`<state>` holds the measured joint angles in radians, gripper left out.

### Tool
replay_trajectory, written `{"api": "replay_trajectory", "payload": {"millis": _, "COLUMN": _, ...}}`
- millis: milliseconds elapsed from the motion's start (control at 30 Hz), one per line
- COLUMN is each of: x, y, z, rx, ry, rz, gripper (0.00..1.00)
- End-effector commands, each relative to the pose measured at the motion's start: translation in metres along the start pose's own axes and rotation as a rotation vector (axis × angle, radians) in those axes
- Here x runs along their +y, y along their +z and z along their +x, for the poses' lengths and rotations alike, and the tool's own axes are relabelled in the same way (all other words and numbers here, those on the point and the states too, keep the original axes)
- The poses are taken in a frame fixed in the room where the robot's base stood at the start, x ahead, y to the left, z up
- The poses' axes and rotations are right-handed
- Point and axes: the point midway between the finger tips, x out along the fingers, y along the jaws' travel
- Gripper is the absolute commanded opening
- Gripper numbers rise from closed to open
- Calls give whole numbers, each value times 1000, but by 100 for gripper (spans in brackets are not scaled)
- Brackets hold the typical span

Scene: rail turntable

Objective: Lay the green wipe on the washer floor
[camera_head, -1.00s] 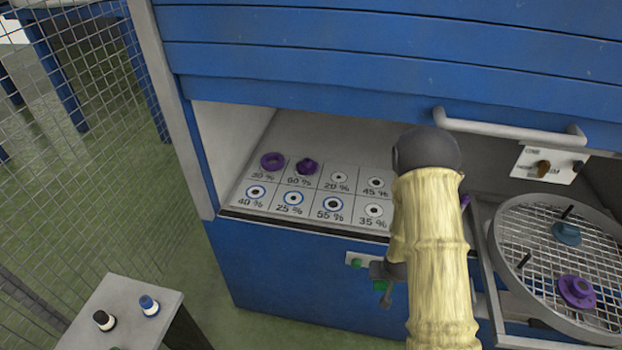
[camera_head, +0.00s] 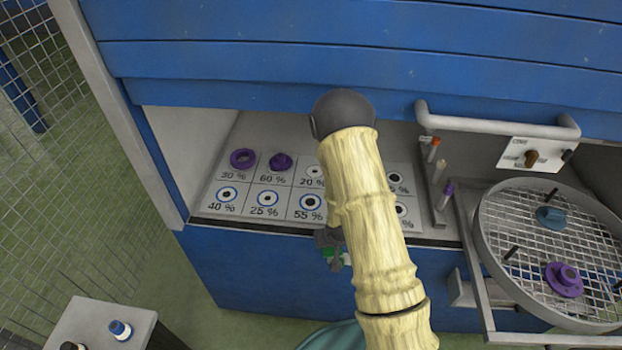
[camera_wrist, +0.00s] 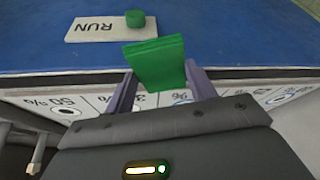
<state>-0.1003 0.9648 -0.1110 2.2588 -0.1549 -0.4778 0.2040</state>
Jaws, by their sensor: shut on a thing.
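My gripper (camera_wrist: 160,82) is shut on the green wipe (camera_wrist: 156,62), a folded upright piece between its two fingers in the wrist view. In the head view my gripper (camera_head: 331,240) is low in front of the blue washer (camera_head: 245,275), mostly hidden by my sleeved arm. Green shows beside it there, but I cannot tell wipe from button. The washer's opening shows a grey floor (camera_head: 255,130) below a blue slatted front. A plate with percent-marked cells (camera_head: 240,190) lies in it, with a purple ring (camera_head: 243,159) and a purple knobbed piece (camera_head: 281,163).
A round mesh basket (camera_head: 492,222) sits on a drawn-out frame at right, holding a teal piece (camera_head: 551,217) and a purple flanged piece (camera_head: 564,279). A bar handle (camera_head: 495,124) crosses the front. A RUN plate (camera_wrist: 88,28) has a green button (camera_wrist: 135,18). Wire fence stands left.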

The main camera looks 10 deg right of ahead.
Motion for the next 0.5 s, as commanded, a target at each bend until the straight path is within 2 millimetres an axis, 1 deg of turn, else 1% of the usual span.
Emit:
{"api": "replay_trajectory", "payload": {"millis": 167, "x": -1, "y": -1, "z": 1, "rx": 1, "ry": -1, "rz": -2, "gripper": 37}}
{"api": "replay_trajectory", "payload": {"millis": 267, "x": 4, "y": -7, "z": 6, "rx": 3, "ry": 2, "rz": 10, "gripper": 37}}
{"api": "replay_trajectory", "payload": {"millis": 367, "x": 14, "y": -21, "z": 13, "rx": 6, "ry": 10, "rz": 35, "gripper": 37}}
{"api": "replay_trajectory", "payload": {"millis": 467, "x": 31, "y": -41, "z": 20, "rx": 9, "ry": 20, "rz": 66, "gripper": 37}}
{"api": "replay_trajectory", "payload": {"millis": 500, "x": 39, "y": -50, "z": 21, "rx": 10, "ry": 26, "rz": 80, "gripper": 37}}
